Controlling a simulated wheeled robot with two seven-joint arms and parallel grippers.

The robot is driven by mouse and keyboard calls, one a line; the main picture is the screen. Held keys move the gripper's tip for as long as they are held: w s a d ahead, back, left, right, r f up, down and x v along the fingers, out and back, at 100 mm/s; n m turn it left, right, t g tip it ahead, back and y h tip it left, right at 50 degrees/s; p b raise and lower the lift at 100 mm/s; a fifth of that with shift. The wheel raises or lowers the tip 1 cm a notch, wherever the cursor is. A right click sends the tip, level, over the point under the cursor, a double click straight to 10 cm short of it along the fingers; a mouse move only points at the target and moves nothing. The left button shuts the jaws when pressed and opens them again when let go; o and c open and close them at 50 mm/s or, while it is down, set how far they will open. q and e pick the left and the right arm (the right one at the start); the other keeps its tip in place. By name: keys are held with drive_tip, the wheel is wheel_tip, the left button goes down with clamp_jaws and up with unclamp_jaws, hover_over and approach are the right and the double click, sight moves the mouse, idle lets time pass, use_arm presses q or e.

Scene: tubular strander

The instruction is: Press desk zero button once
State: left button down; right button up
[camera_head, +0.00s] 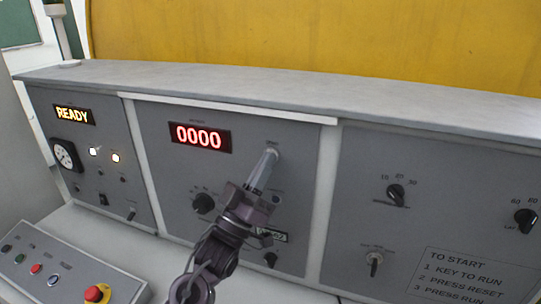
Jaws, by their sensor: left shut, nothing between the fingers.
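The desk's middle panel (165,160) carries a red counter display (201,137) reading 0000. My left gripper (269,158) reaches up from the bottom of the head view, with its fingers shut and empty. Its fingertips are at the panel face, right of the counter and just below a small label too blurred to read. Any button at that spot is hidden behind the fingertips, and I cannot tell whether they touch it. No zero button can be made out elsewhere. My right gripper is not in view.
A black knob (203,203) sits left of my gripper on the middle panel. The right panel has several knobs and a TO START notice (470,273). The left panel shows a READY display (73,115) and a gauge (67,156). A red emergency button (97,293) is at lower left.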

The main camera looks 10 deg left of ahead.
use_arm(q)
drive_tip(key=shift+s, duration=0.1)
drive_tip(key=shift+s+a, duration=0.1)
drive_tip(key=shift+s, duration=0.6)
drive_tip(key=shift+f, duration=0.1)
drive_tip(key=shift+s+a+p, duration=0.2)
drive_tip(key=shift+s+a, duration=0.05)
drive_tip(key=shift+s, duration=1)
drive_tip(key=shift+s+a+p, duration=0.15)
drive_tip(key=shift+s+a, duration=0.1)
drive_tip(key=shift+s, duration=0.95)
